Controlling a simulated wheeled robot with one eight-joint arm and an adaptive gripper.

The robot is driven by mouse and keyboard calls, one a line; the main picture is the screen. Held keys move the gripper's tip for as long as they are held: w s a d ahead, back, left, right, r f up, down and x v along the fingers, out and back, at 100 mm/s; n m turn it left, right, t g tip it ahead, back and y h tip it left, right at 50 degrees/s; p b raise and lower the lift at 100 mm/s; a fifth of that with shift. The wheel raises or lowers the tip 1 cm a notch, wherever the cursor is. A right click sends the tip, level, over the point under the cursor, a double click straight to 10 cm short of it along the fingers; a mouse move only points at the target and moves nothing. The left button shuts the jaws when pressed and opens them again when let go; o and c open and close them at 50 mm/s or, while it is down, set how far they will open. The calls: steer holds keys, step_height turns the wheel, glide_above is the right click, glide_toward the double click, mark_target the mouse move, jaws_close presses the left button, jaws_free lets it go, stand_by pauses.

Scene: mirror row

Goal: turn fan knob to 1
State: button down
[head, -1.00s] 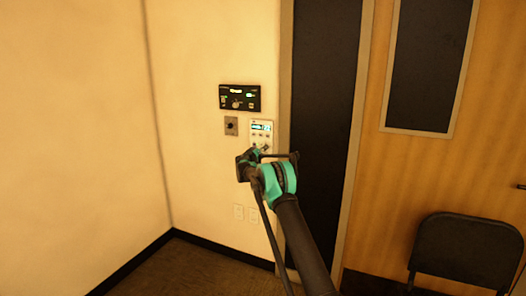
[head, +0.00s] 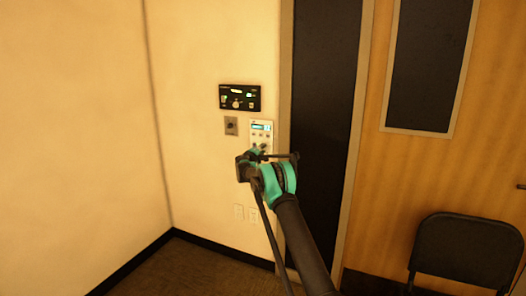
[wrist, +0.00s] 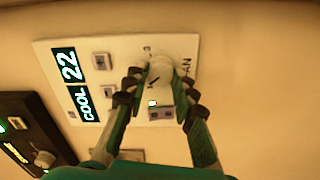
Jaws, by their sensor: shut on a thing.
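The fan knob (wrist: 178,71) is a pale round dial on a white wall control panel (wrist: 128,50). A dark mark shows on its face, and part of the word FAN shows beside it. The panel's displays read COOL and 22 in the wrist view. My gripper (wrist: 164,88) has one finger on each side of the knob and is shut on it. In the head view the panel (head: 261,128) is on the wall beside the door frame. My gripper (head: 260,152) is at its lower part and hides the knob there.
A black control panel (head: 240,97) with lit indicators and a small grey switch plate (head: 231,126) are close by on the wall. The door frame (head: 285,70) is just right of the white panel. A black chair (head: 463,248) stands at the right.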

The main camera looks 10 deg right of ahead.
steer(key=shift+f+n, duration=0.1)
steer(key=shift+n, duration=1.7)
steer(key=c, duration=1.2)
jaws_free()
steer(key=shift+s+a, duration=0.1)
steer(key=v, duration=1.1)
steer(key=shift+s+a, duration=0.2)
steer(key=shift+s, duration=0.15)
